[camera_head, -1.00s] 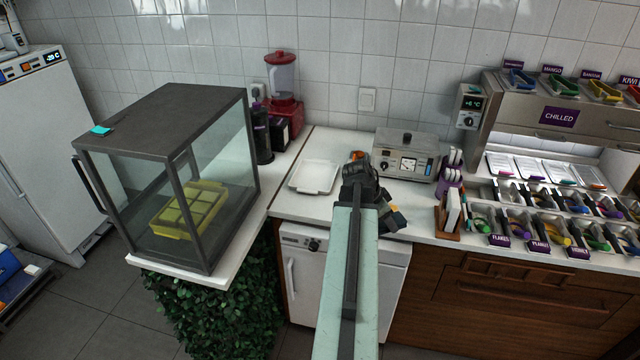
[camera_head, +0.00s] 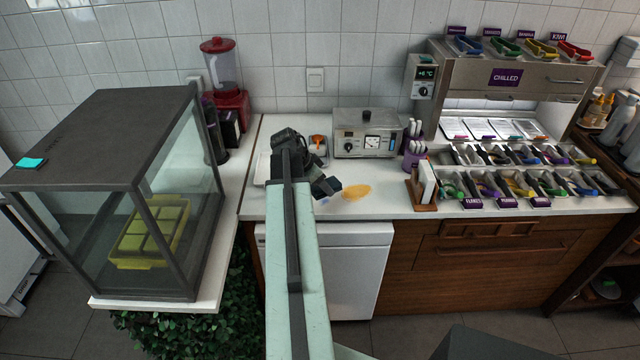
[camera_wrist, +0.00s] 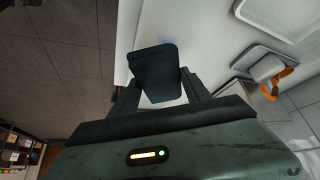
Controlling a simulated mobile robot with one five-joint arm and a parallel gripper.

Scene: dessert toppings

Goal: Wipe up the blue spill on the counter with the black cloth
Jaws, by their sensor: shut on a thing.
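My gripper (camera_head: 308,172) is over the white counter (camera_head: 390,205), left of the grey appliance. It is shut on the black cloth (camera_head: 326,187), which looks like a dark, stiff folded pad. In the wrist view the cloth (camera_wrist: 153,66) sits between the two fingers, with white counter around it. I cannot tell whether the cloth touches the counter.
An orange-yellow spill (camera_head: 356,191) lies right of the cloth. Behind are a grey appliance (camera_head: 366,141) and a white object with an orange part (camera_head: 318,143). A white tray (camera_head: 262,170) is partly hidden by my arm. A glass case (camera_head: 122,115) stands left; topping bins are right.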

